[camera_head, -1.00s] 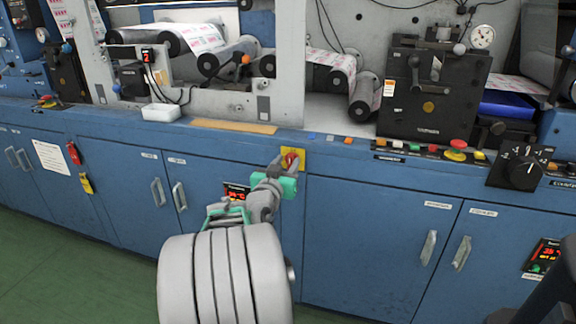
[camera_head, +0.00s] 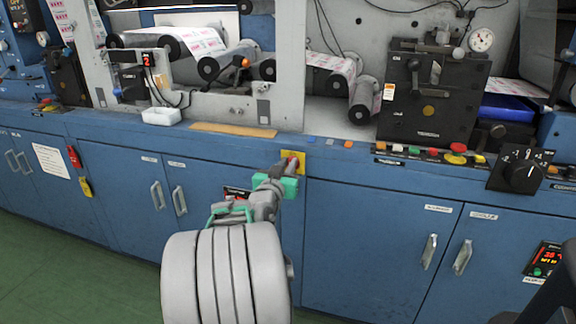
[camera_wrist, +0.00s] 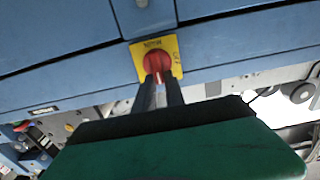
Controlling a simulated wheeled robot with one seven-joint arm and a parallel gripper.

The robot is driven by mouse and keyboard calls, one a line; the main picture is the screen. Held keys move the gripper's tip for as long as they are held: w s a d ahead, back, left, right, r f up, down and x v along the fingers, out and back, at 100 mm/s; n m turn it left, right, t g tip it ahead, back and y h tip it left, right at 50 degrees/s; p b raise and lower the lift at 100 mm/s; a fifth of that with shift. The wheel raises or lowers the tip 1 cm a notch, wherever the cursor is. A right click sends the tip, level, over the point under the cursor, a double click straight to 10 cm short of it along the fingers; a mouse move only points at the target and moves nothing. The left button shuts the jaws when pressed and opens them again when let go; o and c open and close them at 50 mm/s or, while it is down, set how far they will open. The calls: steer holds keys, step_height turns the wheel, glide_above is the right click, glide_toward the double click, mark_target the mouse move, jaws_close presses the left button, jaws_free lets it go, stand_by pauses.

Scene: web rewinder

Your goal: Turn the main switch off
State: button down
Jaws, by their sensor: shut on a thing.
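The main switch is a red rotary knob (camera_wrist: 157,63) on a yellow plate (camera_wrist: 172,45), on the front of the blue machine. The wrist view appears upside down, with the word MAIN inverted on the plate. In the head view the yellow plate (camera_head: 293,163) shows at the machine's front edge, with the knob mostly hidden by my gripper (camera_head: 291,164). In the wrist view my gripper (camera_wrist: 158,80) has its two dark fingers close together on the knob's sides, shut on it. The knob's exact angle is hard to read.
Blue cabinet doors with handles (camera_head: 429,251) lie below the switch. A row of push buttons (camera_head: 456,159) and a large black dial (camera_head: 522,173) sit to the right. A white tray (camera_head: 161,115) and web rollers (camera_head: 222,60) are above, on the left.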

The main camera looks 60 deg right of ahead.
steer(key=shift+n, duration=0.3)
steer(key=n, duration=0.2)
steer(key=shift+w+n+p, duration=0.25)
steer(key=shift+n+p, duration=0.05)
steer(key=n+p, duration=0.2)
steer(key=n, duration=0.3)
steer(key=w+f+n+p, duration=0.1)
steer(key=n+p, duration=0.2)
steer(key=n, duration=0.1)
steer(key=n+p, duration=0.2)
steer(key=n, duration=0.3)
steer(key=shift+w+a+f+n+p, duration=0.2)
steer(key=shift+f+n+p, duration=0.1)
steer(key=shift+f, duration=0.2)
steer(key=c, duration=1.4)
jaws_free()
